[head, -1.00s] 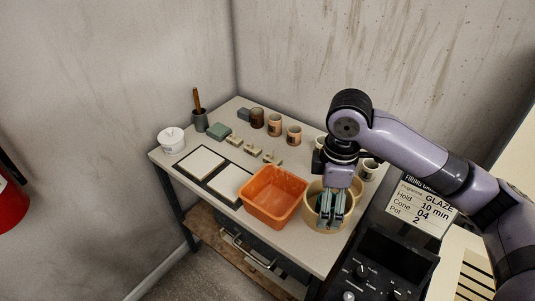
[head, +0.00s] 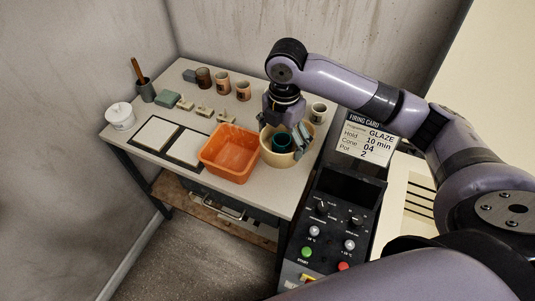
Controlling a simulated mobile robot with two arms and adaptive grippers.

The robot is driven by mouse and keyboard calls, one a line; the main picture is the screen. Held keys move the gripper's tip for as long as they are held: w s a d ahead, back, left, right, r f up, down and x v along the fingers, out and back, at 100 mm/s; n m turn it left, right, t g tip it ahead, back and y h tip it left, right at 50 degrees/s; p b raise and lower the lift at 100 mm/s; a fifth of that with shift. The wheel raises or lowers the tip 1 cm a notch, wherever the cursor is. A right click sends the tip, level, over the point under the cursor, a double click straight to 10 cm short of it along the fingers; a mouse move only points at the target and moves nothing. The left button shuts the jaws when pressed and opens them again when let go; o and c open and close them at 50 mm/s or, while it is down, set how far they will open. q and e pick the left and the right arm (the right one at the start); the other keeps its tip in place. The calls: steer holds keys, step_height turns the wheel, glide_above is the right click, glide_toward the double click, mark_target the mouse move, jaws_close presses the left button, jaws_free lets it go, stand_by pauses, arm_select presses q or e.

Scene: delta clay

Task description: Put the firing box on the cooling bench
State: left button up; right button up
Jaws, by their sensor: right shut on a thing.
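The firing box, seemingly the round tan tub (head: 267,154), stands at the right end of the grey-topped bench (head: 262,195). A dark teal cup (head: 283,143) sits inside it. My right gripper (head: 301,139) points down at the tub's right side, its fingers shut at the rim. They partly cover that side, and I cannot tell whether the tub is lifted off the top. Which surface is the cooling bench is not labelled. My left gripper is out of view.
An orange bin (head: 229,168) stands close left of the tub. Two pale slabs (head: 158,135), several cups and small blocks, and a white lidded pot (head: 120,116) fill the rest. A control panel (head: 335,220) and a firing card (head: 367,143) are at right.

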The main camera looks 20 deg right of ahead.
step_height(320, 180, down, 14)
steer(key=shift+f+p, duration=0.25)
steer(key=shift+p, duration=0.5)
steer(key=shift+f, duration=0.2)
steer(key=o, duration=1.1)
steer(key=shift+r, duration=0.1)
step_height(320, 180, up, 12)
steer(key=shift+r+b, duration=0.15)
steer(key=shift+b, duration=0.5)
